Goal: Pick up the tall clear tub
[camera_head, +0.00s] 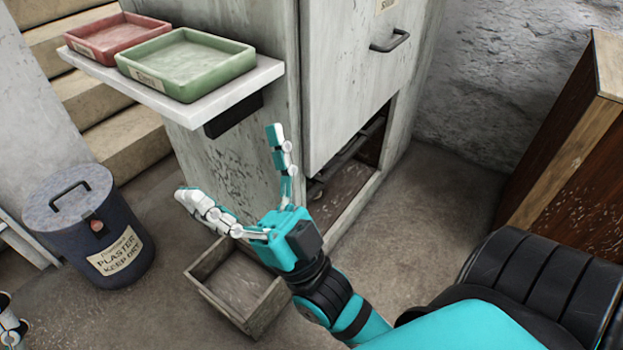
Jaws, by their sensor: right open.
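I see no tall clear tub in the head view. My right gripper (229,163) is open and empty, with its two fingers spread wide. It is in front of the grey cabinet, above a small open wooden box (272,307) on the floor. Part of what looks like my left gripper (10,325) shows at the lower left edge; most of it is cut off.
A shelf (230,92) on the cabinet (240,165) holds a red tray (118,52) and a green tray (186,92). A lidded plaster bin (75,215) stands at left. A low opening (345,190) shows under the cabinet's front panel. A wooden crate (590,130) stands right.

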